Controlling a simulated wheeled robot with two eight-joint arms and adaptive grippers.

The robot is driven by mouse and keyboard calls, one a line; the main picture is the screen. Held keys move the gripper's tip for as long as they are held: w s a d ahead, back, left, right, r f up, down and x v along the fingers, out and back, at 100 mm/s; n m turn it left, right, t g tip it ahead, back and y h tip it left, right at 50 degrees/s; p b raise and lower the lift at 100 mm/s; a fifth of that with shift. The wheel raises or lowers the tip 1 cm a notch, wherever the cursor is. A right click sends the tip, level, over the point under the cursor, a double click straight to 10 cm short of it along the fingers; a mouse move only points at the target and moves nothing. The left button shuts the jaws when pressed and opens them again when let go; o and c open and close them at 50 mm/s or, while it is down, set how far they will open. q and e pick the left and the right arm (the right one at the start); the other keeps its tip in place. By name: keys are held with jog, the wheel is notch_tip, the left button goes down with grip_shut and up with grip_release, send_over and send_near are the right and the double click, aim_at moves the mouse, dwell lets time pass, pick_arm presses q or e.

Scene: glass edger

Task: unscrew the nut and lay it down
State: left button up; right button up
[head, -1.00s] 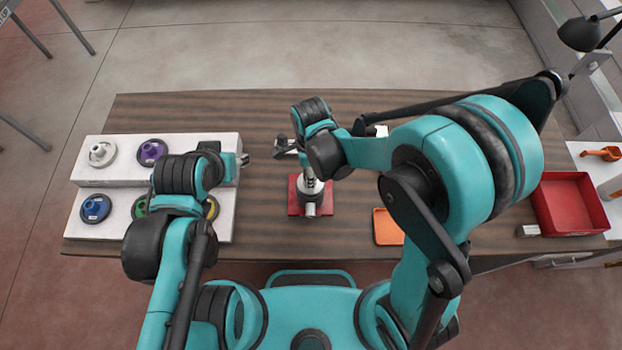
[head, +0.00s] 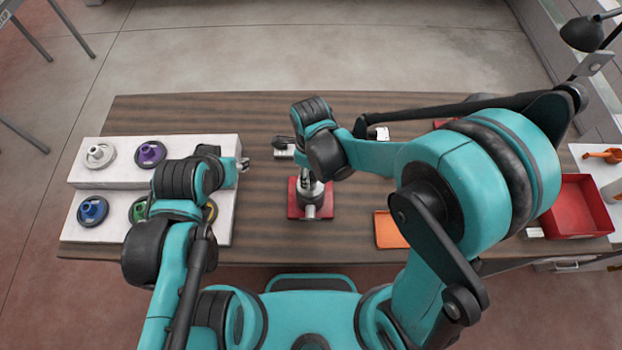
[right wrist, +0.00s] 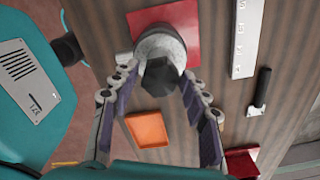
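The nut (right wrist: 161,77) is a dark hexagon on the end of a grey round spindle (right wrist: 165,45), which stands on a red base plate (right wrist: 200,22). In the head view the spindle (head: 311,193) stands on the red plate (head: 294,208), with its top partly hidden by my right gripper. My right gripper (right wrist: 160,72) is open, with one finger on each side of the nut and narrow gaps showing. In the head view it (head: 305,174) points down over the spindle. My left gripper (head: 243,164) is by the white rack; its opening is too small to tell.
An orange tray (head: 388,231) lies right of the spindle. A red bin (head: 577,208) stands at the right end of the table. A white stepped rack (head: 110,178) at the left holds several coloured wheels. A black-handled tool (right wrist: 261,90) lies on the table.

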grip_shut()
jog(key=shift+f+n+b, duration=0.1)
jog(key=shift+n+b, duration=0.2)
jog(key=shift+n, duration=0.7)
jog(key=n+b, duration=0.1)
jog(key=n, duration=0.4)
jog(key=n+b, duration=0.1)
jog(key=n, duration=0.5)
jog(key=shift+n, duration=0.3)
jog(key=n+b, duration=0.1)
jog(key=n, duration=0.5)
jog(key=shift+n, duration=0.3)
jog(key=n, duration=0.7)
jog(key=shift+b, duration=0.4)
